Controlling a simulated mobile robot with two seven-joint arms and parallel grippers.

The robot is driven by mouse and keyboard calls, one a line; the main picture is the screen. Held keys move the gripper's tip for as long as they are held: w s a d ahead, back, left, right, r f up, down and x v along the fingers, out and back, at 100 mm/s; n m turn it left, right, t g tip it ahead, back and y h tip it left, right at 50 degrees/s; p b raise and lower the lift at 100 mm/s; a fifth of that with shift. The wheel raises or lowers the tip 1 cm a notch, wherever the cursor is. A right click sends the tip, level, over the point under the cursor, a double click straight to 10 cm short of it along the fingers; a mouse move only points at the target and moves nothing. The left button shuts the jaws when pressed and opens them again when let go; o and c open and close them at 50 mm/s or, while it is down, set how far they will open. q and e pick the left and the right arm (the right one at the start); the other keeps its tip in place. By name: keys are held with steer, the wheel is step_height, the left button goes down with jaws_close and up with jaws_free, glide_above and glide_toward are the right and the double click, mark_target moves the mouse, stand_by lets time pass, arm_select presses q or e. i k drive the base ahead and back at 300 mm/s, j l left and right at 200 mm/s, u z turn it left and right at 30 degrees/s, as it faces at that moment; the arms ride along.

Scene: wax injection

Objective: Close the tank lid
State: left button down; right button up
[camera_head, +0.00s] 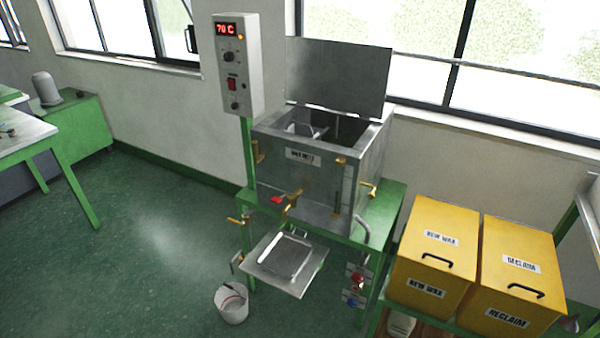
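The tank (318,178) is a square steel box on a green stand, with a white label and brass fittings on its front. Its lid (338,75) is a flat grey plate standing upright, open, along the tank's back edge. The tank's open top shows its inside, with a light-coloured piece (303,130) partly visible there. Neither of my grippers is in view, so I cannot see their states.
A control box (236,65) reading 70 C stands left of the tank. A steel tray (285,262) juts out below its front, above a white bucket (231,303). Yellow bins, labelled NEW WAX (432,258) and RECLAIM (515,277), stand right. Floor at left is clear.

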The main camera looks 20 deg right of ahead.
mark_target(351, 78)
steer(key=i+j+u, duration=1.1)
steer(key=i, duration=0.45)
steer(key=i+l+u, duration=0.1)
steer(key=i+u, duration=0.2)
steer(key=i, duration=0.4)
steer(key=i+z, duration=0.3)
steer(key=i, duration=0.15)
steer(key=i+j+z, duration=0.1)
steer(key=i+z, duration=0.25)
steer(key=i+j+z, duration=0.3)
steer(key=i, duration=0.15)
steer(key=i+z, duration=0.2)
steer(key=z, duration=0.25)
steer(key=i+j+z, duration=0.1)
steer(key=z, duration=0.35)
steer(key=i+j+z, duration=0.2)
steer(key=z, duration=0.25)
steer(key=i+j+z, duration=0.25)
steer(key=z, duration=0.2)
steer(key=i+j+z, duration=0.1)
steer(key=j+z, duration=0.2)
steer(key=z, duration=0.15)
steer(key=i+j+z, duration=0.1)
steer(key=j+z, duration=0.2)
steer(key=z, duration=0.15)
steer(key=j+z, duration=1.2)
steer(key=j, duration=0.55)
steer(key=k, duration=0.05)
